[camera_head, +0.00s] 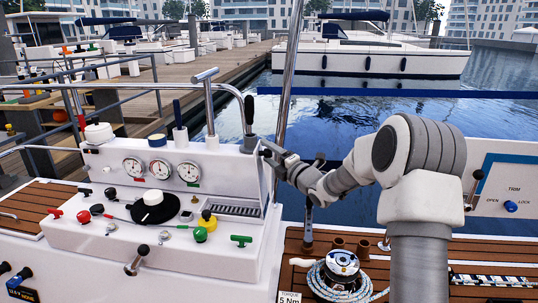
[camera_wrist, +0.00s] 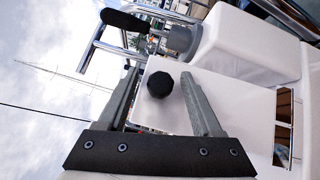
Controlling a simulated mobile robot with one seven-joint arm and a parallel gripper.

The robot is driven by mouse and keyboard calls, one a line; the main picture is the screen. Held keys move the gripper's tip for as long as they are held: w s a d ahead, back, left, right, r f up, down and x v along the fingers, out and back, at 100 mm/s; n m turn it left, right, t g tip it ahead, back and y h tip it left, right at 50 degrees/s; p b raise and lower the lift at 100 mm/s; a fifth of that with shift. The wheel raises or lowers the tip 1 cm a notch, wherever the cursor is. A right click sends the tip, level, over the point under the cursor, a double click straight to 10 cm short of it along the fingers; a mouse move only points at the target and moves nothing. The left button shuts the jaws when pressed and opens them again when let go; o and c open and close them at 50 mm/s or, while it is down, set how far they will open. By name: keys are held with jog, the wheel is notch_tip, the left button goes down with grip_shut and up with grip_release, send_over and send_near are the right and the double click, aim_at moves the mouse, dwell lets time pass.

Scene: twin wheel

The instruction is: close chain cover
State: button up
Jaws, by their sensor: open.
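In the wrist view a flat white panel (camera_wrist: 245,105), which looks like the chain cover, carries a round black knob (camera_wrist: 160,84). My gripper (camera_wrist: 160,73) is open, with one grey finger on each side of the knob; gaps show between knob and fingers, so it is not gripped. In the head view my gripper (camera_head: 266,149) is at the upper right side of the white console (camera_head: 160,239). The knob is not distinguishable there. I cannot tell how far open the cover stands.
A black-handled lever (camera_head: 249,112) stands on the console top, close to my gripper; it also shows in the wrist view (camera_wrist: 128,20). A tall steel pole (camera_head: 289,85) rises beside my arm. A winch with rope (camera_head: 342,268) sits on the wooden deck at lower right.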

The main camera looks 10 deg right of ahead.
jog(key=shift+c, duration=0.4)
grip_shut()
dwell(1.1)
